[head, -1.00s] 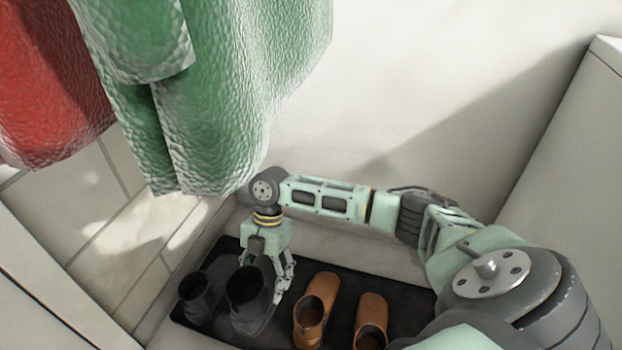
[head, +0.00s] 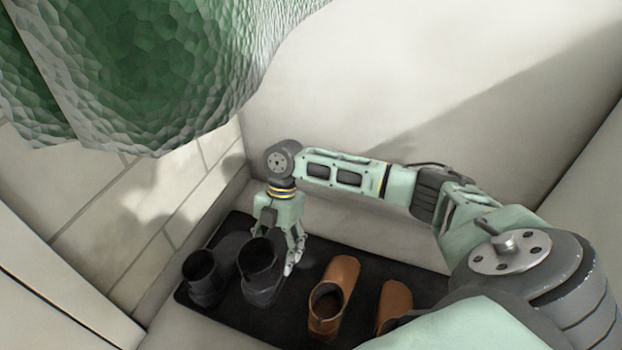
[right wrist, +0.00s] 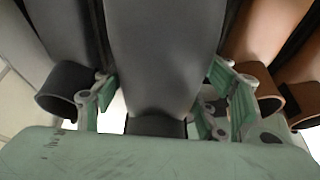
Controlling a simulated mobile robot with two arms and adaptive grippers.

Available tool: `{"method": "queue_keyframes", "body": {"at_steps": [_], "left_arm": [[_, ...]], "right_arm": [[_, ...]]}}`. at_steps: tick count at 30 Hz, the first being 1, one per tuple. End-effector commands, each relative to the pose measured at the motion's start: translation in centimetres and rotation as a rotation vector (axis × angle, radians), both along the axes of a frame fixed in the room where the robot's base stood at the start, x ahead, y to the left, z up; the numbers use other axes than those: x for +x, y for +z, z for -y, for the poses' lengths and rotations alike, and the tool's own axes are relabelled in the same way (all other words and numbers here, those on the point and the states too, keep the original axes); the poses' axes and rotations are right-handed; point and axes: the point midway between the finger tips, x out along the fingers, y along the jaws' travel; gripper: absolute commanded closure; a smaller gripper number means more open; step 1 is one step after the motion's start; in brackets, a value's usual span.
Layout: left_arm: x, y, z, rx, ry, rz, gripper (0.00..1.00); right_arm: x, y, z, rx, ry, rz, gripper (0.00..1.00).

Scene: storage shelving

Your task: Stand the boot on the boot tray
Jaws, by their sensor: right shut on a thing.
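A dark grey boot (head: 260,285) stands upright over the black boot tray (head: 235,318), between another dark boot and a brown one. I cannot tell whether its sole touches the tray. My right gripper (head: 291,262) is at the boot's far side, shut on it. In the right wrist view the boot (right wrist: 165,60) fills the middle between the two fingers of the gripper (right wrist: 160,112). My left gripper is not in view.
A second dark boot (head: 203,280) stands at the tray's left end. Two brown boots (head: 330,300) (head: 393,305) stand to the right. A green garment (head: 150,70) hangs above left. Walls close in the back and sides.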

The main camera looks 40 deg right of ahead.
Motion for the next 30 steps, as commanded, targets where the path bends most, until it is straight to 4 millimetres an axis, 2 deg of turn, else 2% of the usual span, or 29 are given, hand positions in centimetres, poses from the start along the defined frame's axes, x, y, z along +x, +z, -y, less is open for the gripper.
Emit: {"method": "queue_keyframes", "body": {"at_steps": [5, 13, 20, 27, 30], "left_arm": [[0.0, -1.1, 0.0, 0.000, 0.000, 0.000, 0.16], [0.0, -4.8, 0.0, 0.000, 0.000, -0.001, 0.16], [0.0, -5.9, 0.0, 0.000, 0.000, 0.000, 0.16], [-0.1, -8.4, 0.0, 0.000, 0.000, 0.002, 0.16], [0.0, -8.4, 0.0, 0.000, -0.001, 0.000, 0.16]], "right_arm": [[0.0, -1.2, 0.0, 0.001, 0.001, 0.001, 0.79], [0.0, -5.7, 0.0, 0.000, 0.001, 0.000, 0.79], [0.0, -7.1, 0.0, 0.001, -0.001, 0.002, 0.79], [0.0, -10.0, 0.0, 0.000, 0.000, 0.000, 0.79], [0.0, -10.0, 0.0, 0.001, 0.001, 0.001, 0.79]]}}
